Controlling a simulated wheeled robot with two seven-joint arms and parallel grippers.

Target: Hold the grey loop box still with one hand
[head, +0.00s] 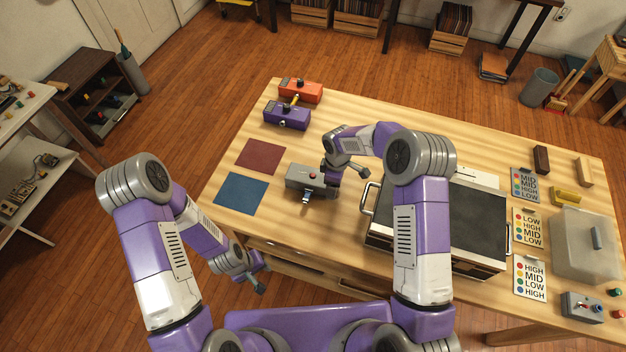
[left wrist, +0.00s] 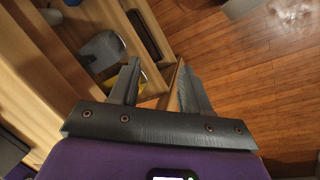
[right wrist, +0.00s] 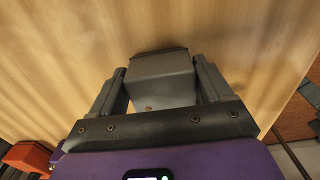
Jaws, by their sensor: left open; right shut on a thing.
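In the right wrist view the grey box (right wrist: 160,75) is between the two fingers. My left gripper (head: 256,279) is low in front of the table's front edge, apart from the box. In the left wrist view its fingers (left wrist: 160,88) are spread with nothing held between them.
A blue mat (head: 241,193) and a dark red mat (head: 260,157) lie left of the box. Purple (head: 287,117) and orange (head: 301,92) boxes stand behind. A large black-topped case (head: 455,222) stands right. Label cards (head: 530,278) and a translucent bin (head: 583,250) are farther right.

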